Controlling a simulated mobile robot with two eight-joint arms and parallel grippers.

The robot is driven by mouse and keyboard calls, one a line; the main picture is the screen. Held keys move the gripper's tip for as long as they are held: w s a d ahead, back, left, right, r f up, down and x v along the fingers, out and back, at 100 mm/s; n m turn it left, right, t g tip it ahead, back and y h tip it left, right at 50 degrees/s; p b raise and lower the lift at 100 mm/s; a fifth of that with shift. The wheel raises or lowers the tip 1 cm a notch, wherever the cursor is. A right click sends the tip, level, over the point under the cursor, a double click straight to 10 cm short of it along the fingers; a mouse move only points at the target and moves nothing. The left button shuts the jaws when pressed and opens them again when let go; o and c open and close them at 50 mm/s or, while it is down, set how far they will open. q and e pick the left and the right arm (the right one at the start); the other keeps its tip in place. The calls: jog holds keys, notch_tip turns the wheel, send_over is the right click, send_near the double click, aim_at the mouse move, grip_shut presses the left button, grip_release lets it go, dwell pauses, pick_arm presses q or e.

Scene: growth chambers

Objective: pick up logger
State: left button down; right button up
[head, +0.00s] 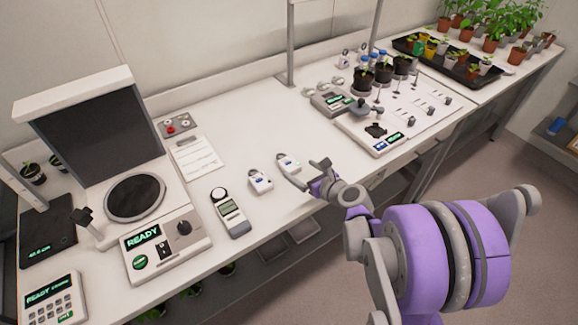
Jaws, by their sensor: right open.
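Two small white loggers with a loop on top lie on the white bench in the head view. One logger (260,183) lies to the left of my right gripper. The other logger (288,162) lies right at the fingertips, partly beside the nearer finger. My right gripper (303,170) is open, low over the bench's front part, with its arm coming in from the lower right. I cannot tell whether a finger touches the logger. My left gripper is not in view.
A handheld meter (229,212) lies left of the loggers. A machine reading READY (160,248) stands further left. A white board with instruments (415,118) and a black plant tray (460,70) are to the right. The bench behind the loggers is clear.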

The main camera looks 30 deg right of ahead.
aim_at(290, 164)
jog(key=x, duration=0.8)
jog(key=shift+f+p, duration=0.25)
jog(key=shift+p, duration=0.05)
jog(key=c, duration=1.5)
